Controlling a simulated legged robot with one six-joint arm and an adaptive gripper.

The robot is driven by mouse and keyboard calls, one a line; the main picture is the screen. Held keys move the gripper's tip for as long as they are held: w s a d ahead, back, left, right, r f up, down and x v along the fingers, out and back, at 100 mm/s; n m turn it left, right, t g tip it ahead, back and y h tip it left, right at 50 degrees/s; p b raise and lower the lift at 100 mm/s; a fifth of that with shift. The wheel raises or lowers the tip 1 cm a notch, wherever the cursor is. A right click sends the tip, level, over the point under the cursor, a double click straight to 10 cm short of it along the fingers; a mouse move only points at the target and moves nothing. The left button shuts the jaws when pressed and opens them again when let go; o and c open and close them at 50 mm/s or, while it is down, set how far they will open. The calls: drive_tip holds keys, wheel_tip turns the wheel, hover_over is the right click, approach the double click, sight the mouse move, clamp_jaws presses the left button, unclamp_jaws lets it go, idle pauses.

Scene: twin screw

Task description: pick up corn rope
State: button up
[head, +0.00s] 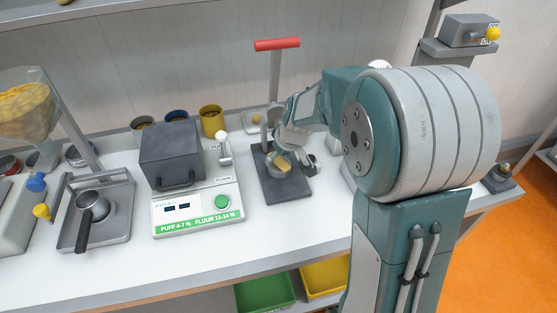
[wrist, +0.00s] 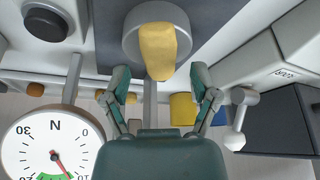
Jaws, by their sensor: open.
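The corn rope (wrist: 158,48) is a short, rough yellow piece. In the wrist view it lies across a round grey holder (wrist: 133,40) and points toward my gripper (wrist: 162,78). The two fingers are spread apart, one on each side of its near end, with nothing gripped. In the head view the corn rope (head: 283,163) is a small yellow patch over the dark base plate (head: 288,190), just below my gripper (head: 287,146). My wrist partly hides the holder area there. Whether a finger touches the rope cannot be told.
A round dial gauge (wrist: 52,145) stands close by at lower left in the wrist view. A grey box tester (head: 171,155) with a white-knobbed lever (head: 222,136) is left of the plate. A red T-handle (head: 277,44) rises behind. Bare white counter lies in front.

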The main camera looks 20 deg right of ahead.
drive_tip(key=c, duration=0.8)
drive_tip(key=shift+c, duration=0.2)
